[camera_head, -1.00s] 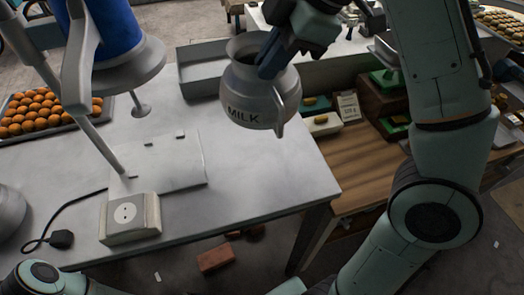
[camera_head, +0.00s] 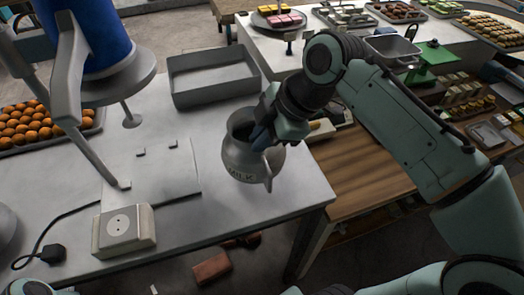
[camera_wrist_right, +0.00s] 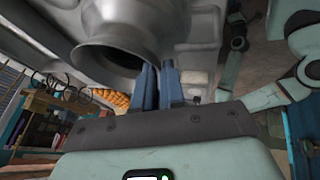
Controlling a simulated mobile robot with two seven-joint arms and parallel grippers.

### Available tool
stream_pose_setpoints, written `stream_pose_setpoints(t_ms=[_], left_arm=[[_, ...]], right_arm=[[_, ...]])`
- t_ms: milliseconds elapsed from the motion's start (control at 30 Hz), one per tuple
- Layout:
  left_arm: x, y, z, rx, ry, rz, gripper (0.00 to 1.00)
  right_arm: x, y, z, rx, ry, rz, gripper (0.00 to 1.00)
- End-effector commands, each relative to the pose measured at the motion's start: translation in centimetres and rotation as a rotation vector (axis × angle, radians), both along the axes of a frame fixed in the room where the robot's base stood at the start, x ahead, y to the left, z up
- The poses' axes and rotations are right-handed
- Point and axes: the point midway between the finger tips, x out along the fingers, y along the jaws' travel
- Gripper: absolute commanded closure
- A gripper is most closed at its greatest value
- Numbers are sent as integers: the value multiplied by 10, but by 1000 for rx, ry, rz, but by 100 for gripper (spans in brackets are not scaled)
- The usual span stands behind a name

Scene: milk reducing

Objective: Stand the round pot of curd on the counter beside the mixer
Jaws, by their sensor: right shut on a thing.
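The round grey metal pot (camera_head: 243,166), lettered MILK, is over the right part of the grey counter (camera_head: 215,215). It looks close to upright, and I cannot tell whether its base touches the counter. My right gripper (camera_head: 262,138) is shut on the pot near its rim. In the right wrist view the blue fingers (camera_wrist_right: 158,88) are at the edge of the pot's dark mouth (camera_wrist_right: 112,50). The contents are hidden. The mixer appears to be the blue-bodied machine (camera_head: 92,35) on a grey stand at the left. My left gripper is not in view.
A grey open tray (camera_head: 213,82) stands behind the pot. A white socket box (camera_head: 124,231) with a cable lies at the front left. A tray of orange round items (camera_head: 35,122) is at the far left. Bare counter lies between the machine's base plate and the pot.

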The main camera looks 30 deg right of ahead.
Motion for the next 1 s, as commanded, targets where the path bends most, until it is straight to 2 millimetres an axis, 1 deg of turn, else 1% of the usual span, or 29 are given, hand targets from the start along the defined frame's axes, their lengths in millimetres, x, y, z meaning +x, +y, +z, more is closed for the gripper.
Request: stream_pose_setpoints(t_ms=[167, 300, 400, 500, 700, 867, 900, 967, 1000], left_arm=[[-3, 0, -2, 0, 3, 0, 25], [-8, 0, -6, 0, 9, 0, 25], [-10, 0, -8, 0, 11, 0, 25], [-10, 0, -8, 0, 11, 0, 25], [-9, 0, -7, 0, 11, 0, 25], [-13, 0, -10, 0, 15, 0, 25], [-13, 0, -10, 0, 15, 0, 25], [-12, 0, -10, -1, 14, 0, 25], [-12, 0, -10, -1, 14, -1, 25]], right_arm=[[0, 0, -11, 0, -5, -2, 100], [-1, 0, -30, -2, -2, -1, 100], [-1, 0, -40, -1, -3, -1, 100], [0, 0, -44, -1, -6, 0, 100], [0, 0, -43, 0, -7, 0, 100], [0, 0, -46, -1, -5, 0, 100], [-1, 0, -47, -1, 1, 0, 84], [-1, 0, -47, -1, 1, 0, 65], [-1, 0, -47, -1, 1, 0, 65]])
